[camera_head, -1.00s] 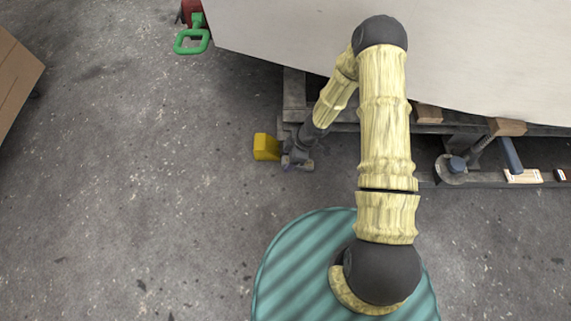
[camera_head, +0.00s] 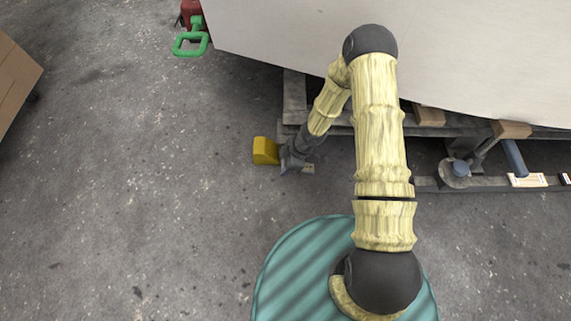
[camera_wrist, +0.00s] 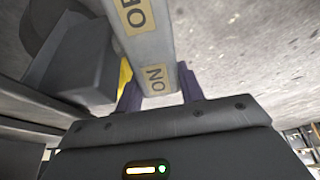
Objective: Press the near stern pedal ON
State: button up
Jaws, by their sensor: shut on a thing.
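The pedal shows in the wrist view as a grey bar (camera_wrist: 152,50) with an ON label at its near end and a second, partly cut-off label farther along. My gripper (camera_wrist: 160,92) has its two purple fingers on either side of the ON end, shut on the bar. In the head view my gripper (camera_head: 287,161) is low by the floor, beside a yellow block (camera_head: 265,151) at the hull's lower left. A bit of yellow also shows behind the bar in the wrist view. My wrist hides most of the pedal in the head view.
The pale hull (camera_head: 270,45) overhangs dark timber supports (camera_head: 294,95) behind my arm. A green handle (camera_head: 190,43) is at upper left. A blue-handled tool (camera_head: 514,157) lies at right. The concrete floor at left is open.

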jog(key=shift+a+h, duration=0.1)
jog(key=shift+h, duration=0.2)
jog(key=h+p, duration=0.1)
jog(key=f+h+p, duration=0.1)
jog(key=h, duration=0.1)
jog(key=shift+a+f, duration=0.1)
jog(key=shift+a, duration=0.2)
jog(key=shift+f+h+p, duration=0.4)
jog(key=shift+h, duration=0.5)
jog(key=shift+f+h+p, duration=0.4)
jog(key=shift+h, duration=0.5)
jog(key=o, duration=1)
jog(key=p+v, duration=0.8)
jog(key=v, duration=0.9)
jog(key=shift+w+r+p, duration=0.15)
jog(key=shift+w+p, duration=0.1)
jog(key=shift+p, duration=0.15)
